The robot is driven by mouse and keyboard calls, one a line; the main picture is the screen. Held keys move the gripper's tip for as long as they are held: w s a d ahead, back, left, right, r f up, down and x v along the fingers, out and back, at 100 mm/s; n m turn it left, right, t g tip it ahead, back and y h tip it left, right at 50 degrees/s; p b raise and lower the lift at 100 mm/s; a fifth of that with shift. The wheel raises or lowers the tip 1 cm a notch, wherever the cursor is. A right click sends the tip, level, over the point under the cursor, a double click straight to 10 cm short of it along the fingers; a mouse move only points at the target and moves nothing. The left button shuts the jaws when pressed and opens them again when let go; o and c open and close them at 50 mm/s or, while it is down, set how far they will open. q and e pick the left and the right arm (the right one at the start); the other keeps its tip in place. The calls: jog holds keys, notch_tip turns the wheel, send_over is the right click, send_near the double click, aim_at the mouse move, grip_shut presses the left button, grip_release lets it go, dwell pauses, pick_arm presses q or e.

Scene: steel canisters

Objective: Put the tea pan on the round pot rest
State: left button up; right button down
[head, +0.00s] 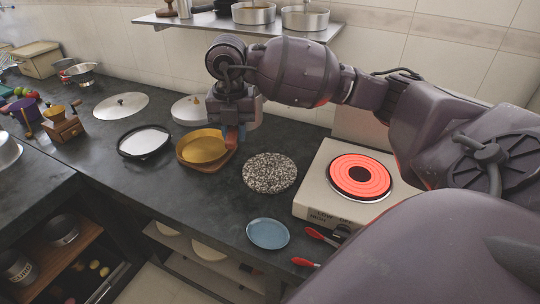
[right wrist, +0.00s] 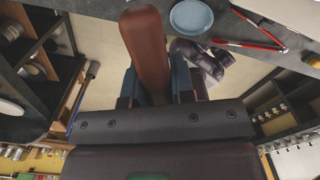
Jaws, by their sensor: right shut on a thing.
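My right gripper (head: 236,131) is at the pan's right side. In the right wrist view my right gripper (right wrist: 155,88) is shut on a brown handle (right wrist: 148,45), between its two blue fingers; the pan's bowl is not seen there. The round pot rest (head: 270,173), a speckled grey disc, lies bare to the right of the pan. My left gripper is not in view.
A hot plate (head: 318,205) with a glowing red ring stands right of the pot rest. A blue plate (head: 268,233) and red-handled tongs (head: 320,237) lie near the front edge. A black-rimmed white dish (head: 144,141) is left of the pan. Lids (head: 120,105) lie behind.

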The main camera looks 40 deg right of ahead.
jog(key=m, duration=0.1)
jog(key=r+m, duration=0.1)
jog(key=m, duration=0.1)
jog(key=d+m, duration=0.1)
jog(key=shift+r+m, duration=0.25)
jog(key=shift+m, duration=0.15)
jog(key=shift+d+f, duration=0.1)
notch_tip(320, 180, down, 20)
jog(key=b, duration=0.1)
dwell(0.4)
